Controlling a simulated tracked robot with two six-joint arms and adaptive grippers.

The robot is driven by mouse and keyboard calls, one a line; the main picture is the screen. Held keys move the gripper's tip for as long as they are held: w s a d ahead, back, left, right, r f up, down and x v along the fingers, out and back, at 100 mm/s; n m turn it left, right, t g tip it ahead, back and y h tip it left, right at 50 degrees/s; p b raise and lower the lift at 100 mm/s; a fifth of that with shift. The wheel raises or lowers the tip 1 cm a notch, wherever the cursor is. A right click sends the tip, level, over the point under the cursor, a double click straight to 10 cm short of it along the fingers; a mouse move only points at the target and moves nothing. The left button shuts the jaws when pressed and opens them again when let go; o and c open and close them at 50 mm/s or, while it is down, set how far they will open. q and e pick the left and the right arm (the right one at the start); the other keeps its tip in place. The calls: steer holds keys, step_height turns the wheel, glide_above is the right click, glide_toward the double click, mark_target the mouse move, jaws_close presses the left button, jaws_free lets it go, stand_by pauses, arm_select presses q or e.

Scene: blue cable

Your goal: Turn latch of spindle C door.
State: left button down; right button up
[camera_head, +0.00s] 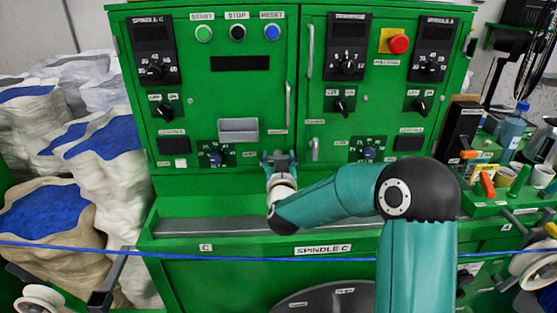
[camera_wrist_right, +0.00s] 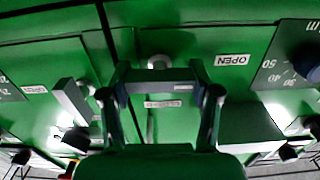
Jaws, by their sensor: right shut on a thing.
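The green machine cabinet has a left door (camera_head: 230,95) with a "SPINDLE C" label (camera_head: 150,20) at its upper left. My right gripper (camera_head: 279,158) is at the lower right of this door, with its arm reaching in from the right. In the right wrist view the two fingers of my right gripper (camera_wrist_right: 165,92) stand on either side of a grey latch bar (camera_wrist_right: 165,87), shut on it. A round pivot (camera_wrist_right: 158,62) shows beside the bar. In the head view the gripper hides most of this latch. My left gripper is in neither view.
A second silver latch (camera_head: 315,149) is close on the right; it also shows in the wrist view (camera_wrist_right: 73,102). A dial (camera_head: 216,155) and a grey box (camera_head: 238,130) are on the left. A blue cable (camera_head: 190,257) crosses in front, below the gripper.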

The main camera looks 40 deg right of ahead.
steer(key=m+b, duration=0.4)
steer(key=b, duration=0.1)
steer(key=m+b, duration=0.4)
steer(key=b, duration=0.1)
steer(key=m+b, duration=0.4)
steer(key=b, duration=0.1)
steer(key=shift+s+d+f, duration=0.1)
steer(key=shift+f, duration=0.25)
steer(key=m+b, duration=0.3)
steer(key=shift+m+b, duration=0.75)
steer(key=shift+m, duration=0.65)
steer(key=o, duration=1.2)
steer(key=shift+d, duration=0.1)
steer(key=shift+c, duration=0.2)
steer(key=shift+s+r, duration=0.1)
steer(key=shift+s, duration=0.05)
